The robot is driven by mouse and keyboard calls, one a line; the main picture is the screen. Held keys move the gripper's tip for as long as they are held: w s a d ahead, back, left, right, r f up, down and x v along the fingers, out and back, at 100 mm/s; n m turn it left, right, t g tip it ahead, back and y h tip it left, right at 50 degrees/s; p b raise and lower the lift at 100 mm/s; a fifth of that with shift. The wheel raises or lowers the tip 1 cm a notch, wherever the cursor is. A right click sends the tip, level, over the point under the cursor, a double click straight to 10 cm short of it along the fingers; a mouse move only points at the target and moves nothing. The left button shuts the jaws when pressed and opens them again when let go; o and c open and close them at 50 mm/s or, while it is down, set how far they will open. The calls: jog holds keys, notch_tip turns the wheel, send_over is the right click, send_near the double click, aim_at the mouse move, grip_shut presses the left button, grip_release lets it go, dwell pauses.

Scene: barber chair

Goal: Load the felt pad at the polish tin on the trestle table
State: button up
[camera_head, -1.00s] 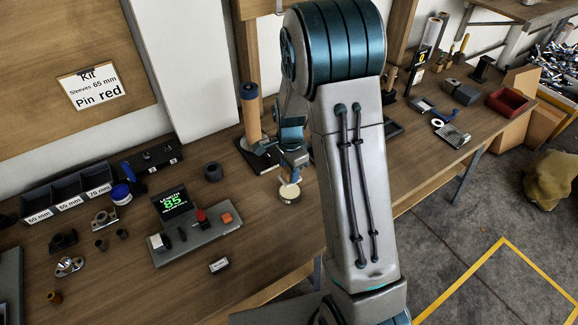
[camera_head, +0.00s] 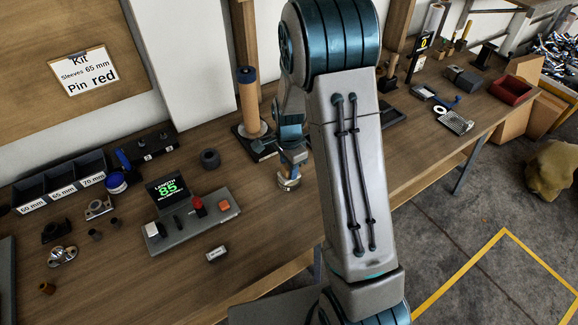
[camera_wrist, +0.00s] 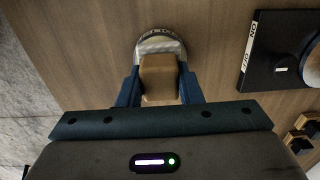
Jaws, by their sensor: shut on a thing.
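My gripper (camera_wrist: 160,84) is shut on a tan block, the felt pad (camera_wrist: 160,72), between its two blue fingers. In the wrist view the pad overlaps the round polish tin (camera_wrist: 160,36), whose pale face and lettered rim show beyond it. Whether pad and tin touch is hard to tell. In the head view my gripper (camera_head: 292,166) is low over the tin (camera_head: 287,184) on the trestle table (camera_head: 270,222); the pad is not clear there, and the gripper covers much of the tin.
A black base labelled ON/OFF (camera_wrist: 262,72) stands right of the tin in the wrist view. A tan post with a blue top (camera_head: 249,100) stands behind in the head view. A gauge with a green 85 (camera_head: 170,190) sits to the left. Table in front of the tin is clear.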

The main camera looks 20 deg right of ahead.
jog(key=shift+f+b, duration=0.5)
jog(key=shift+f, duration=0.1)
dwell(1.6)
jog(key=shift+r+p, duration=2.5)
jog(key=shift+r, duration=1.1)
jog(key=shift+f, duration=0.1)
jog(key=n, duration=0.2)
jog(key=f+n, duration=0.1)
jog(key=n, duration=0.1)
jog(key=shift+s+f, duration=0.1)
jog(key=shift+f, duration=0.1)
jog(key=n, duration=0.1)
jog(key=f+n, duration=0.1)
jog(key=n, duration=0.2)
jog(key=f+n, duration=0.1)
jog(key=n, duration=0.2)
jog(key=shift+s+f, duration=0.15)
jog(key=shift+f, duration=0.1)
jog(key=n, duration=0.1)
jog(key=f+n, duration=0.1)
jog(key=n, duration=0.1)
jog(key=shift+s, duration=0.1)
